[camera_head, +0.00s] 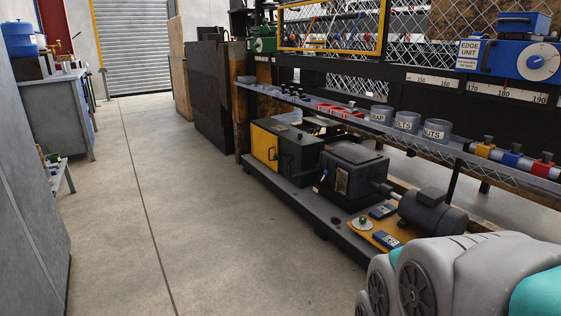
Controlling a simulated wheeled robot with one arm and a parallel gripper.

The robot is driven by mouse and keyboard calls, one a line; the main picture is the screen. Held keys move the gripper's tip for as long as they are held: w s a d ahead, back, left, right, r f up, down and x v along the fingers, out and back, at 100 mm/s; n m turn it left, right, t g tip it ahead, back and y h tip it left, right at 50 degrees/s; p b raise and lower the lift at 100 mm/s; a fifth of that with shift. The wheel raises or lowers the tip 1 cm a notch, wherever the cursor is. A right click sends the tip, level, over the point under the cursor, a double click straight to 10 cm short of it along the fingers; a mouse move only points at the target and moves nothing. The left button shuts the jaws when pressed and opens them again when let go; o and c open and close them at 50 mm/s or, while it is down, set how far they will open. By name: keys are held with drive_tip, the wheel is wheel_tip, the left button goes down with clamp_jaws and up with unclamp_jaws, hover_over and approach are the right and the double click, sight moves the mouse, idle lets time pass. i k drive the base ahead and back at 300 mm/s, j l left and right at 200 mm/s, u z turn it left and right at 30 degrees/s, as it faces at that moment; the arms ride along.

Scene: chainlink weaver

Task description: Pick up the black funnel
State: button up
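I cannot pick out a black funnel in this view. Several small dark items (270,89) sit on the long shelf of the machine, but they are too small to tell what they are. My gripper is not in view. Only a grey and teal part of my own body shows at the bottom right, and it hides some of the floor and machine base behind it.
The machine's long shelf (330,105) carries grey labelled cups (407,121) and red bins (340,110). Its low base (300,199) holds a motor (432,212) and boxes. A grey cabinet (30,190) and a workbench (62,77) line the left. The concrete aisle (190,180) between is clear.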

sight(289, 161)
drive_tip(key=i+u, duration=0.15)
drive_tip(key=i, duration=1.35)
drive_tip(key=i+u, duration=0.1)
drive_tip(key=i, duration=1.45)
